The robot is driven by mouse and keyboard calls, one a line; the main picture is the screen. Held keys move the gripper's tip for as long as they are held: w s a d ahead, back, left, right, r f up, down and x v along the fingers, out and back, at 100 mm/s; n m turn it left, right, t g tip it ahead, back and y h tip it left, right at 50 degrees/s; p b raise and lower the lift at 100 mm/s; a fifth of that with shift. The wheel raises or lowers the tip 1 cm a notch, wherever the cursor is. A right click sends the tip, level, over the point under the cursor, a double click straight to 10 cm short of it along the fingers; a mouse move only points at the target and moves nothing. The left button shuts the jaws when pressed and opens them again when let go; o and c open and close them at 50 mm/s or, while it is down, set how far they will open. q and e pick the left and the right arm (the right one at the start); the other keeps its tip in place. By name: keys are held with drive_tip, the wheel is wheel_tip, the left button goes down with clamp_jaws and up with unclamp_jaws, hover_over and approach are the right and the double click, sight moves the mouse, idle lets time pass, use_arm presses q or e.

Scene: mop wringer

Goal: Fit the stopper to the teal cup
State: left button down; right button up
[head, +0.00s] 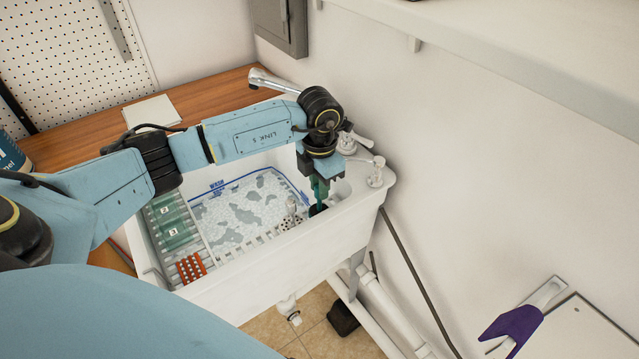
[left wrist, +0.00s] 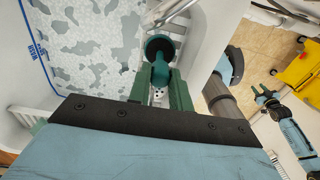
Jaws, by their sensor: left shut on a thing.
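My left gripper (head: 320,187) points down at the near right corner of the white sink. In the left wrist view, its green fingers (left wrist: 160,88) are shut on the teal grip of the stopper, whose dark round disc (left wrist: 158,46) lies just beyond the fingertips. The dark piece also shows under the gripper in the head view (head: 317,210). I cannot tell whether disc and cup touch. My right gripper (left wrist: 266,94), small in the left wrist view, looks open and empty.
The sink (head: 290,262) holds a rack with green pieces (head: 172,228) and an orange-red piece (head: 190,268). A tap (head: 272,82) and white fittings (head: 375,172) stand along its back and right. A purple item (head: 515,325) is at lower right.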

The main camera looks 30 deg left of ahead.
use_arm(q)
drive_tip(key=shift+f, duration=0.1)
drive_tip(key=c, duration=1.2)
unclamp_jaws()
wheel_tip(320, 180, up, 14)
drive_tip(key=shift+f+b, duration=0.25)
drive_tip(key=shift+b, duration=0.2)
